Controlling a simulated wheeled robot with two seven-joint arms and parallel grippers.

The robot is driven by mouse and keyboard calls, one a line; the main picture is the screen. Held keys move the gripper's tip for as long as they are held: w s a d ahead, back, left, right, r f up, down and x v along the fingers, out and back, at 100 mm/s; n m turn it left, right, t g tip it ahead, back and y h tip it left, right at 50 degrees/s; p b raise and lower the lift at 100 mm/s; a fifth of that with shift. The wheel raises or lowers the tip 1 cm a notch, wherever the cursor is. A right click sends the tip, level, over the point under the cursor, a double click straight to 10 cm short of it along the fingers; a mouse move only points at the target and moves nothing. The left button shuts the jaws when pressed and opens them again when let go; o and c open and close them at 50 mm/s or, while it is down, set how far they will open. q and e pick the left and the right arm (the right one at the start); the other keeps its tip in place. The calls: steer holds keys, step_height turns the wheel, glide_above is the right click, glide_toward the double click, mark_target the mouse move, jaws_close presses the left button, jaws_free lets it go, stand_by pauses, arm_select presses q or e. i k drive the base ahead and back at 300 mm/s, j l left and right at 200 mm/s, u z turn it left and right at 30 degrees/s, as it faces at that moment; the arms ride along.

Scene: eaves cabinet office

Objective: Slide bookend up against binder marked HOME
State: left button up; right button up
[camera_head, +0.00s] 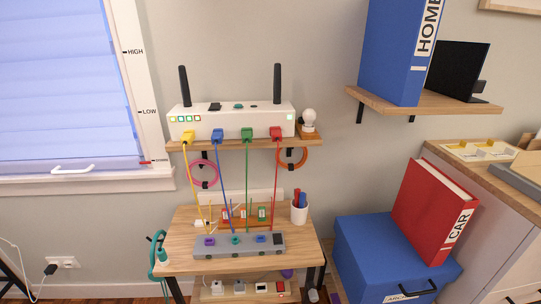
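The blue binder marked HOME (396,60) stands upright on the wooden wall shelf (375,98) at the upper right. Its top is cut off by the picture's edge. A black bookend (458,68) stands on the same shelf, just right of the binder. Its upright plate shows, with a flat foot at the right. The binder overlaps the plate's left edge in view, so I cannot tell whether the two touch. Neither of my grippers shows in the head view.
Below the shelf, a red CAR binder (435,212) leans on a blue archive box (372,262), beside a wood-topped cabinet (500,184). A white router (231,121) with colored cables sits on a shelf at left, above a small table (180,248) with a grey power strip (238,245).

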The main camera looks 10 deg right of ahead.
mark_target(455, 69)
steer(key=z, duration=1.5)
